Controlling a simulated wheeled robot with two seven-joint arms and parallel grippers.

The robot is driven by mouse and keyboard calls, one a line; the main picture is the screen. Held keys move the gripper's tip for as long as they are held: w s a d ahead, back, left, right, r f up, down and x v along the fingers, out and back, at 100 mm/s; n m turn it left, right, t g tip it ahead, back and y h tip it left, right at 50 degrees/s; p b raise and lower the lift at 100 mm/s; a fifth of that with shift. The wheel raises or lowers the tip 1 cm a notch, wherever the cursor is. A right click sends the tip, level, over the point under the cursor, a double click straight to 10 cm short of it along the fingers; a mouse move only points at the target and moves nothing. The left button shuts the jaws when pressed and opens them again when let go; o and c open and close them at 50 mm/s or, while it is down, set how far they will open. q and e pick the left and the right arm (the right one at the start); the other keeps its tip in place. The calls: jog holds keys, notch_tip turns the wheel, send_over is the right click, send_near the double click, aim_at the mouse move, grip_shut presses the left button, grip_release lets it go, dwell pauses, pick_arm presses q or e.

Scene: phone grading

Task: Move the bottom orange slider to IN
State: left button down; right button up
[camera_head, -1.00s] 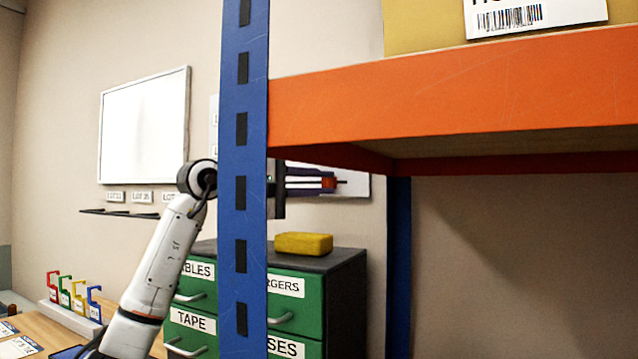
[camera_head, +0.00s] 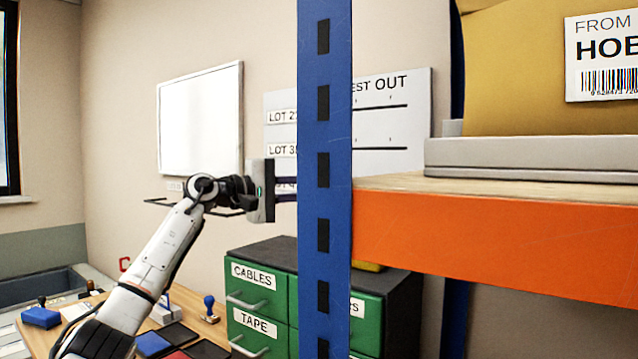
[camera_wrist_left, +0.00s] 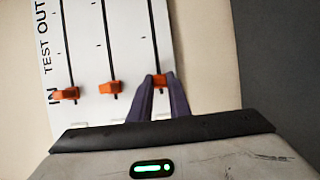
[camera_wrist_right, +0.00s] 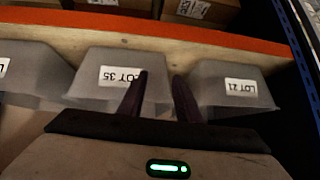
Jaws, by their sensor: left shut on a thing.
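A white slider board (camera_head: 415,100) hangs on the wall behind the blue post, which hides part of it. In the left wrist view the board (camera_wrist_left: 88,52) appears turned, with IN low, TEST in the middle and OUT at the top. Its three orange sliders stand roughly in line at the IN end: the top slider (camera_wrist_left: 66,94), the middle slider (camera_wrist_left: 110,87) and the bottom slider (camera_wrist_left: 160,82). My left gripper (camera_wrist_left: 160,78) is shut on the bottom slider. In the head view its fingers (camera_head: 286,188) are partly behind the post. My right gripper (camera_wrist_right: 160,78) is open and empty.
The blue post (camera_head: 324,120) and the orange shelf beam (camera_head: 480,235) stand in front of the board. Green drawers (camera_head: 258,285) are below the left gripper. Grey bins labelled LOT 35 (camera_wrist_right: 95,58) and LOT 21 (camera_wrist_right: 215,62) face my right gripper.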

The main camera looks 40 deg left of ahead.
pick_arm(q)
jog(key=shift+a, duration=0.2)
pick_arm(e)
jog(key=shift+s, duration=0.1)
pick_arm(q)
jog(key=c, duration=1.6)
grip_release()
jog(key=shift+a, duration=0.1)
jog(key=shift+c, duration=0.2)
pick_arm(e)
jog(key=shift+a, duration=0.1)
pick_arm(q)
jog(key=shift+s, duration=0.1)
pick_arm(e)
jog(key=shift+f, duration=0.15)
